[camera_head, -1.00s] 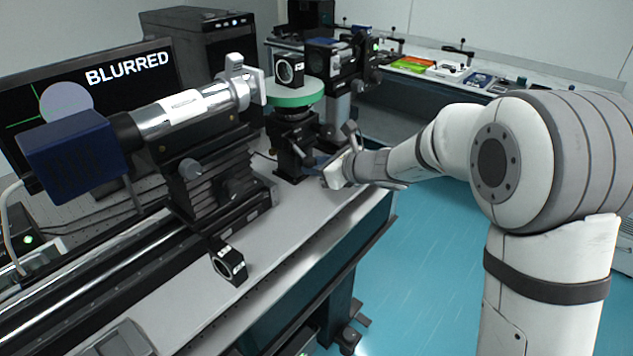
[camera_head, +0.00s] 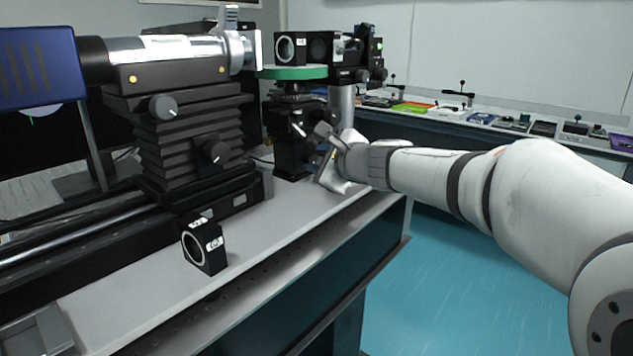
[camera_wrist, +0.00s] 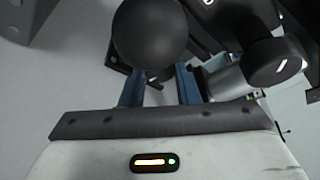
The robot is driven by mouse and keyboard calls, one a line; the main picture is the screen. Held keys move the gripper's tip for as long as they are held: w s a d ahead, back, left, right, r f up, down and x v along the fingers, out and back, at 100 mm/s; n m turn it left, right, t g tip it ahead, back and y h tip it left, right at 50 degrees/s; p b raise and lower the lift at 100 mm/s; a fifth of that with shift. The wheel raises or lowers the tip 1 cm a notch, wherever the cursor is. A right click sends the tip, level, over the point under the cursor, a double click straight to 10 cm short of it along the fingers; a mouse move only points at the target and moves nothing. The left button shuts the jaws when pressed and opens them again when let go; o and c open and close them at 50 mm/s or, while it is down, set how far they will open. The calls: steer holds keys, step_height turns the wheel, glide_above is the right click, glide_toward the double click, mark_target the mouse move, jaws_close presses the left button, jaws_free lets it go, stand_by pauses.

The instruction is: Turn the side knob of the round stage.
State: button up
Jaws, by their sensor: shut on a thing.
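The round stage (camera_head: 293,72) has a green disc top on a black mount and stands on the table behind my gripper. My gripper (camera_head: 318,153) is at the right side of the mount, low under the disc. In the wrist view, the two blue fingers of my gripper (camera_wrist: 160,82) reach up to a dark round knob (camera_wrist: 150,38), one finger on each side. I take it as the side knob, and the jaws are shut on it. In the head view the gripper body hides the knob.
A second black knob (camera_wrist: 275,62) is close to the right finger in the wrist view. A black lens mount (camera_head: 205,246) stands alone near the table's front edge. A silver tube (camera_head: 170,60) on a black stage is at left. The tabletop (camera_head: 270,220) between is clear.

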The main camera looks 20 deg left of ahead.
steer(key=shift+n+t+b, duration=0.3)
steer(key=shift+n+b, duration=0.1)
steer(key=shift+b, duration=0.55)
steer(key=o, duration=1)
steer(key=shift+c, duration=0.2)
steer(key=shift+d, duration=0.1)
steer(key=p+v, duration=0.1)
steer(key=v, duration=0.6)
steer(key=shift+s+d, duration=0.2)
steer(key=shift+d, duration=0.1)
